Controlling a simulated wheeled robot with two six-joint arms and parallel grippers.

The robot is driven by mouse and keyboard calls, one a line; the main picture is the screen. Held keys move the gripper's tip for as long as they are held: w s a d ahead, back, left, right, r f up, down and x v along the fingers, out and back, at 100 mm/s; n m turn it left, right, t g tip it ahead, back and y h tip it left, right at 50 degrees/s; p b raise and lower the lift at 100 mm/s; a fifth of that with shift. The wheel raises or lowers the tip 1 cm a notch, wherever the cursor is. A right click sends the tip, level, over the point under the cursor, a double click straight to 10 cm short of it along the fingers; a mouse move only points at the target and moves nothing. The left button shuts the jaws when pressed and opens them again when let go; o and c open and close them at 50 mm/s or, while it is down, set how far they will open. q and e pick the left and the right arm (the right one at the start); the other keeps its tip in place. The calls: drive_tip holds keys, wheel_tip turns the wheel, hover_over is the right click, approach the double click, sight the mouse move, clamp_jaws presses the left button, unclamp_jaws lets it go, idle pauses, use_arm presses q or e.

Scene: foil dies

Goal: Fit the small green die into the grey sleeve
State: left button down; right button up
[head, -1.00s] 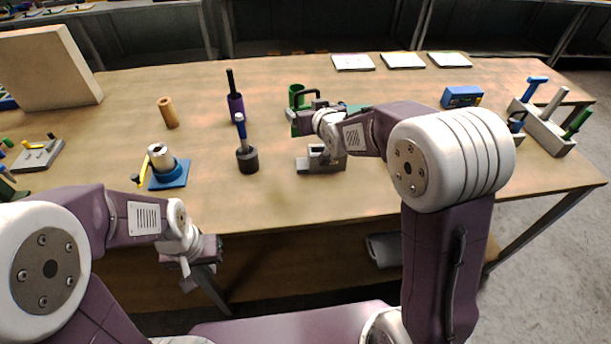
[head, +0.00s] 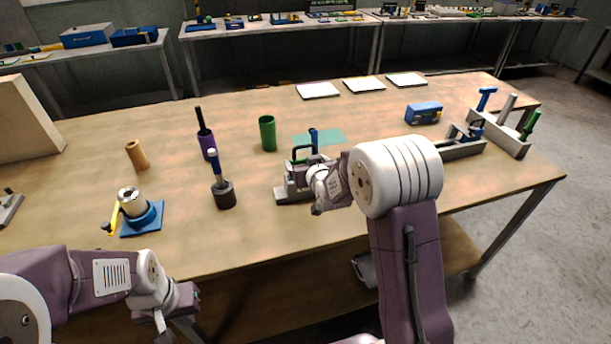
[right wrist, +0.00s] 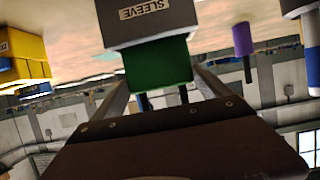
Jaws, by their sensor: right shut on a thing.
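My right gripper (head: 300,172) is over the grey sleeve (head: 290,196) near the middle of the table. In the right wrist view the gripper (right wrist: 160,85) is shut on the green die (right wrist: 158,66), which sits between its fingers. The die's far end meets the grey block labelled SLEEVE (right wrist: 148,20). I cannot tell how far inside it is.
A dark cup with a blue-handled tool (head: 225,196) and a purple holder (head: 207,145) stand left of the sleeve. A green cup (head: 268,134) and a teal mat (head: 332,136) lie behind. A blue-based fixture (head: 142,219) is at left. The front right of the table is clear.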

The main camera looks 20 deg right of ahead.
wheel_tip(320, 180, down, 3)
drive_tip(key=shift+s+a+f, duration=0.1)
drive_tip(key=shift+s, duration=0.05)
drive_tip(key=shift+f, duration=0.15)
drive_tip(key=shift+b, duration=0.3)
drive_tip(key=shift+f, duration=0.15)
drive_tip(key=o, duration=1.8)
drive_tip(key=shift+c, duration=0.2)
